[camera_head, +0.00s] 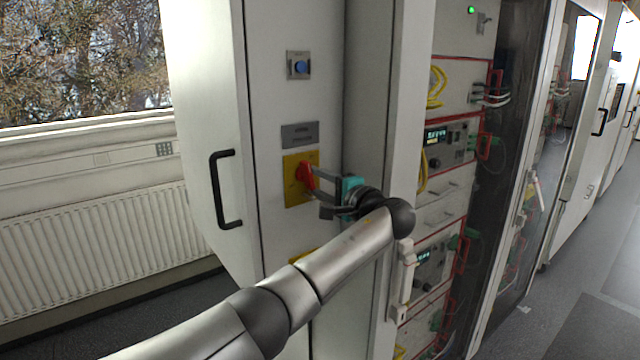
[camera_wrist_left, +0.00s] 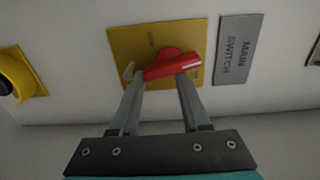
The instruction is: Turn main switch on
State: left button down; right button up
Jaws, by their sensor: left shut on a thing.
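The main switch is a red rotary knob (camera_head: 305,176) on a yellow plate (camera_head: 291,194), on the narrow light-grey cabinet side. In the left wrist view the red knob (camera_wrist_left: 171,66) sits on its yellow plate (camera_wrist_left: 134,44), its handle slightly tilted across the picture. A grey label (camera_wrist_left: 239,50) reading "MAIN SWITCH" is next to it. My left gripper (camera_head: 312,186) reaches the knob from the right. In the left wrist view its fingers (camera_wrist_left: 160,82) are at both sides of the knob handle, shut on it. My right gripper is not in view.
A blue push button (camera_head: 300,67) is above the switch. A second yellow plate (camera_head: 303,256) sits below, partly hidden by my arm. A black door handle (camera_head: 219,190) sticks out at left. The instrument rack (camera_head: 450,150) stands to the right, with clear floor (camera_head: 590,270) beyond.

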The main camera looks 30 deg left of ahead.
pick_arm(q)
jog(key=shift+s+a+r+n, duration=0.1)
jog(key=shift+a+r+n, duration=0.1)
jog(key=shift+r, duration=0.25)
jog(key=shift+s+a+r+n, duration=0.1)
jog(key=shift+a+r, duration=0.05)
jog(key=shift+r, duration=0.25)
jog(key=c, duration=0.6)
grip_release()
jog(key=shift+s+r, duration=0.1)
jog(key=o, duration=0.5)
jog(key=shift+o, duration=0.5)
jog(key=shift+f, duration=0.3)
